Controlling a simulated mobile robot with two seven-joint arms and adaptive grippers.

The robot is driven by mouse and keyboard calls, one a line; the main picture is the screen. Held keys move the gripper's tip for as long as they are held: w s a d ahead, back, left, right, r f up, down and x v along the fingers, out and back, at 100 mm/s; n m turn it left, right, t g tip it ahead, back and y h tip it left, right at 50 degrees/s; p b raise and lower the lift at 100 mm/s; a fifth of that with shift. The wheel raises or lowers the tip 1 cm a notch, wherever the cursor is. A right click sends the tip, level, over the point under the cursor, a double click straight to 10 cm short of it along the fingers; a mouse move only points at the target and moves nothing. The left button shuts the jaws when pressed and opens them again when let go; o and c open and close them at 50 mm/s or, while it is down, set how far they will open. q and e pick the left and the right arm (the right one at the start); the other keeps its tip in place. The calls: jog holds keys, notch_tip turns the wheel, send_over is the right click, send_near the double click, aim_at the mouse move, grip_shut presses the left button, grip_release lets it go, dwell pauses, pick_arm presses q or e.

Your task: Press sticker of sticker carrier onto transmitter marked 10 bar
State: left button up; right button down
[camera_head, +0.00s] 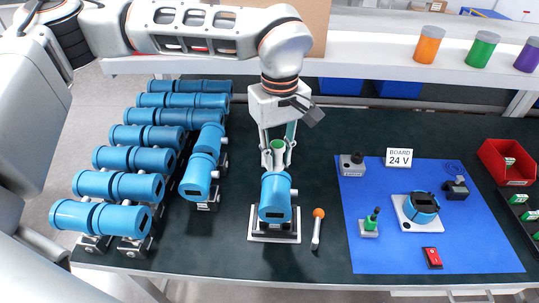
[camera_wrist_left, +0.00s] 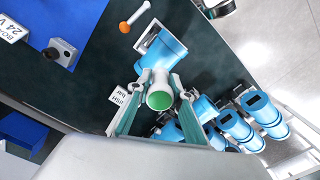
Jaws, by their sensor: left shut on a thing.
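My left gripper (camera_head: 278,157) points down, shut on a pale tube with a green end, which I take for the sticker carrier (camera_head: 279,146). In the left wrist view the carrier (camera_wrist_left: 160,99) stands between the fingers, its green end facing the camera. Its far end is hidden. A blue transmitter (camera_head: 275,192) with a dark window sits on a stand just in front of the gripper; in the wrist view it (camera_wrist_left: 163,52) lies right beyond the carrier. I cannot tell whether they touch. No 10 bar marking is readable on any transmitter. My right gripper is not in view.
Several blue transmitters (camera_head: 130,186) stand in rows at left, one (camera_head: 197,176) closer. An orange-tipped tool (camera_head: 317,228) lies right of the stand. A blue mat (camera_head: 375,255) holds a round device (camera_head: 421,208). A white card (camera_wrist_left: 118,96) ending in "bar" is partly hidden by the gripper.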

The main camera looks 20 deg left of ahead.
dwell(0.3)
pick_arm(q)
jog(key=b, duration=0.3)
send_over(276, 187)
jog(key=shift+f, duration=2.5)
jog(key=shift+f, duration=0.8)
jog(key=shift+f, duration=0.3)
dwell(1.2)
jog(key=shift+r+p, duration=0.1)
jog(key=shift+p, duration=0.35)
